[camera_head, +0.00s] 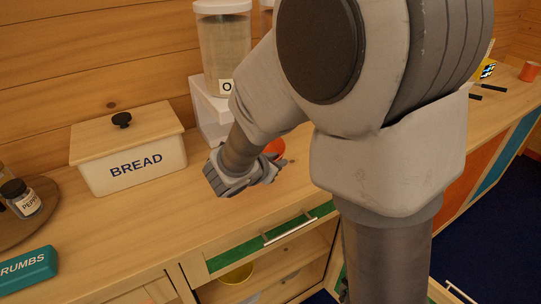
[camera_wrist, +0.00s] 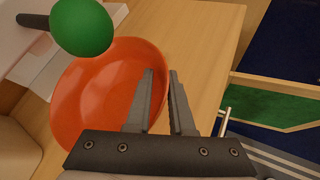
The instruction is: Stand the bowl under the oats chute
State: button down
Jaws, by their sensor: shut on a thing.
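The orange bowl (camera_wrist: 95,85) fills the middle of the wrist view, upright and seemingly empty. In the head view a small part of the bowl (camera_head: 275,147) shows behind my gripper (camera_head: 272,167). My gripper (camera_wrist: 162,73) is shut on the bowl's near-right wall, one finger inside and one outside. The oats dispenser (camera_head: 224,50) is a clear canister with a white lid and a label showing "O", on a white stand (camera_head: 207,108). A green ball (camera_wrist: 82,26) on a dark stem overlaps the bowl's far edge in the wrist view. My arm hides the chute; I cannot tell whether the bowl touches the counter.
A bread box (camera_head: 128,150) stands left of the dispenser. A pepper jar (camera_head: 20,198) on a round board and a teal crumbs box (camera_head: 27,272) are farther left. A green-fronted drawer (camera_head: 270,238) below the counter is near the bowl. Counter (camera_head: 150,225) before the bread box is clear.

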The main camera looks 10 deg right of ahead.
jog(key=shift+w+d, duration=0.25)
jog(key=shift+w, duration=0.05)
jog(key=shift+w+d+f+b, duration=0.15)
jog(key=shift+f+b, duration=0.2)
jog(key=shift+f, duration=0.5)
jog(key=shift+w+f+b, duration=0.1)
jog(key=shift+f+b, duration=0.25)
jog(key=shift+f, duration=0.5)
jog(key=shift+f, duration=0.1)
jog(key=c, duration=0.8)
grip_release()
